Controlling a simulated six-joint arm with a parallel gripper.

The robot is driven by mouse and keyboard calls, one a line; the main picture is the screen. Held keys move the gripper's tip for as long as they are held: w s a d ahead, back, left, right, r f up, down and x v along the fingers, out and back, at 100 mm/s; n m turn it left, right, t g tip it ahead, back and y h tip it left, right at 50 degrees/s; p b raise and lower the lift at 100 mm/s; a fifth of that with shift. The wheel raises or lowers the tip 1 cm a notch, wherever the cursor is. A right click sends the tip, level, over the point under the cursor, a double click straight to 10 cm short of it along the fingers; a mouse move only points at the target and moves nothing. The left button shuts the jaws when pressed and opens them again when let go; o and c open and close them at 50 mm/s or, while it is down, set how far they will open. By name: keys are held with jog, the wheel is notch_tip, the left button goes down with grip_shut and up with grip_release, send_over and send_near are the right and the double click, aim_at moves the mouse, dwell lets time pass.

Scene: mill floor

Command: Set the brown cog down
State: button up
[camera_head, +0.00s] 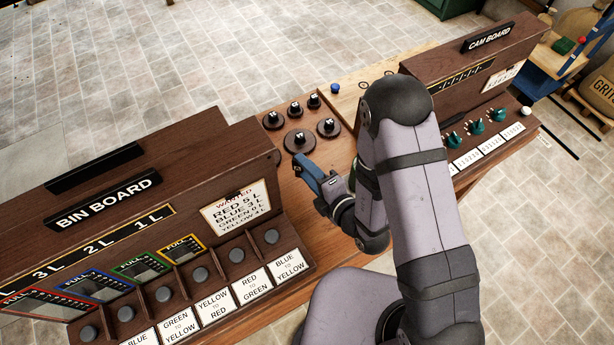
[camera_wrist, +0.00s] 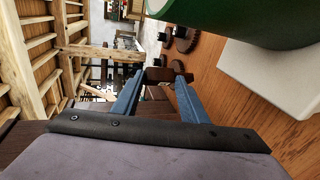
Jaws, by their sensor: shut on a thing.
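My gripper (camera_head: 299,160) has blue fingers and is low over the bench, beside a brown board (camera_head: 279,139) with several dark cogs. In the wrist view my gripper (camera_wrist: 164,78) is closed on a small dark brown piece, the brown cog (camera_wrist: 160,74), seen nearly edge-on. In the head view a brown cog with a black knob (camera_head: 300,140) shows right at the fingertips; I cannot tell whether it is the held one. Whether the held cog touches the surface below is unclear.
The bin board (camera_head: 110,205) stands left, the cam board (camera_head: 488,42) right. Other cogs (camera_head: 328,127) sit close by. A blue knob (camera_head: 335,88) is beyond them. A large green rounded thing (camera_wrist: 235,18) and a white block (camera_wrist: 270,78) are close by in the wrist view.

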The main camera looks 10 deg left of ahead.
jog(key=shift+f, duration=1.65)
jog(key=shift+f, duration=0.2)
jog(key=o, duration=1.1)
jog(key=shift+c, duration=0.2)
jog(key=shift+r, duration=0.15)
